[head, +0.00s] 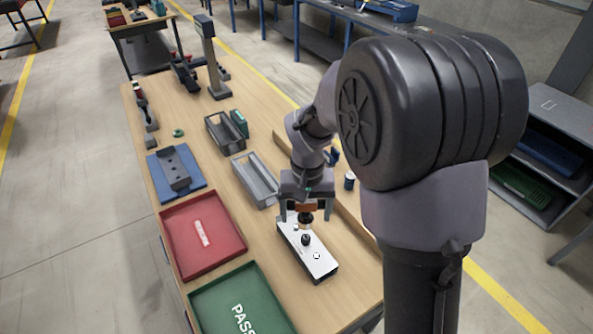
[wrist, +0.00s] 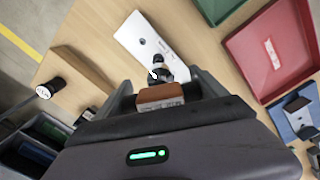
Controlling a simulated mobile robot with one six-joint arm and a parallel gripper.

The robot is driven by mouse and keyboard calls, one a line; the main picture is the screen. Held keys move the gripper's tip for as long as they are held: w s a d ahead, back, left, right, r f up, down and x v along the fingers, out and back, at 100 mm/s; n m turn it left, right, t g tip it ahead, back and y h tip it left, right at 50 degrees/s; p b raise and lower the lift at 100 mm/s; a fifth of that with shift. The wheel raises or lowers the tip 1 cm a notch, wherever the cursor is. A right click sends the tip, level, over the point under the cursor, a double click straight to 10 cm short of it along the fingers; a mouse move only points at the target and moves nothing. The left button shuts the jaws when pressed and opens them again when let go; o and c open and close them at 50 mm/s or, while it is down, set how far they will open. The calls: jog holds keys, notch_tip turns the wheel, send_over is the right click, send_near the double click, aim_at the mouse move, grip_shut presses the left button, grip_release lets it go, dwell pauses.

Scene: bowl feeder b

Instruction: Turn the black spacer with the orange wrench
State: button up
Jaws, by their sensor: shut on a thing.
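My gripper (head: 305,210) points down over the white plate (head: 322,262). It is shut on the orange wrench (head: 305,206), which shows as an orange-brown block between the fingers in the wrist view (wrist: 160,96). A dark round part sits just below the wrench. A black knob-like piece, likely the black spacer (head: 305,239), stands on the plate in front of the gripper. In the wrist view, dark parts (wrist: 160,74) show just beyond the wrench, over the white plate (wrist: 145,38). I cannot tell whether the wrench touches the spacer.
A red tray (head: 215,262) and a green tray (head: 205,297) lie left of the plate. A grey open bin (head: 245,172) stands behind it. A blue mat with a grey block (head: 178,168) lies farther left. A small dark cylinder (head: 349,180) stands to the right, beyond a wooden strip.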

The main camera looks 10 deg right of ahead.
aim_at(307, 221)
jog(key=shift+s+r, duration=0.15)
jog(key=shift+s, duration=0.45)
notch_tip(307, 221, down, 4)
jog(key=b, duration=0.3)
jog(key=shift+w+f+b, duration=0.1)
jog(key=shift+f+b, duration=0.15)
jog(key=shift+b, duration=0.1)
jog(key=shift+f+b, duration=0.75)
jog(key=shift+f, duration=0.25)
dwell(0.9)
jog(key=shift+m+b, duration=0.35)
jog(key=shift+m, duration=0.85)
jog(key=shift+m, duration=0.4)
jog(key=shift+m+b, duration=0.4)
jog(key=shift+m, duration=0.3)
